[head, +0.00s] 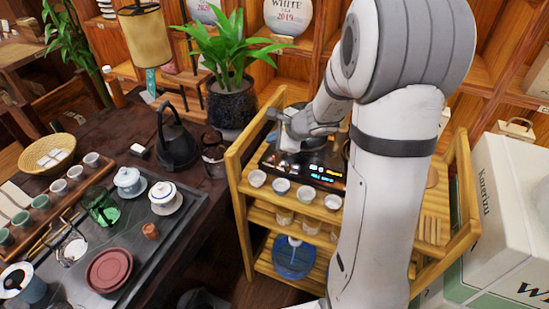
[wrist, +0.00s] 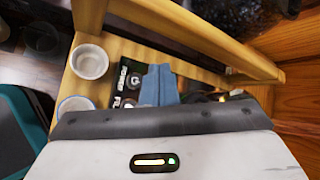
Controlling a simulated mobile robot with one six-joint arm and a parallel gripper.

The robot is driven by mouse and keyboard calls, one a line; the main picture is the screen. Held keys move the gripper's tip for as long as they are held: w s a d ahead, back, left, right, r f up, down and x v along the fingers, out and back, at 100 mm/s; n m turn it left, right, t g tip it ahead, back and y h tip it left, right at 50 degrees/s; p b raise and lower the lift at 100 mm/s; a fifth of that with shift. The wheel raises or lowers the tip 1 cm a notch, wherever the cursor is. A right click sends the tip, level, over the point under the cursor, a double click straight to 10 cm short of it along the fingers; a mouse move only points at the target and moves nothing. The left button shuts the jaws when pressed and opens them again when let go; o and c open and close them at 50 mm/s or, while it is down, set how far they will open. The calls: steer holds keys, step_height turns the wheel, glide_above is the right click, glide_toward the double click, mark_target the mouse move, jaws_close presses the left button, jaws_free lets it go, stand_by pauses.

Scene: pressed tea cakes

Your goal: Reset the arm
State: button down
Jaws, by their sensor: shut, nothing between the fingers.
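My arm (head: 385,180) rises in the right half of the head view and bends over the wooden cart (head: 238,180). My gripper (wrist: 159,72) is above the cart's top shelf. In the wrist view its blue-grey fingers are together with nothing between them. Below the fingers is a black appliance (head: 318,172) with a lit display; it also shows in the wrist view (wrist: 128,88). In the head view the fingertips are small and hard to make out.
Several small white cups (head: 281,187) line the cart's front edge. A potted plant (head: 232,105) and a black kettle (head: 177,145) stand left of the cart. A tea tray (head: 125,245) with teaware lies at left. A white box (head: 510,205) stands at right.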

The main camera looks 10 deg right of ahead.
stand_by(0.6)
steer(key=s+a+r+n+g+h, duration=0.15)
steer(key=s+r+n, duration=0.25)
steer(key=s+n, duration=0.5)
steer(key=s+a+r+n+g, duration=0.3)
steer(key=s+n, duration=0.3)
steer(key=s, duration=0.5)
steer(key=s+d+r+n+h, duration=0.1)
steer(key=s+d+n+h, duration=0.3)
steer(key=s, duration=0.3)
steer(key=shift+s+d+r+n, duration=0.15)
steer(key=shift+s+d+n, duration=0.1)
steer(key=shift+d+n, duration=0.25)
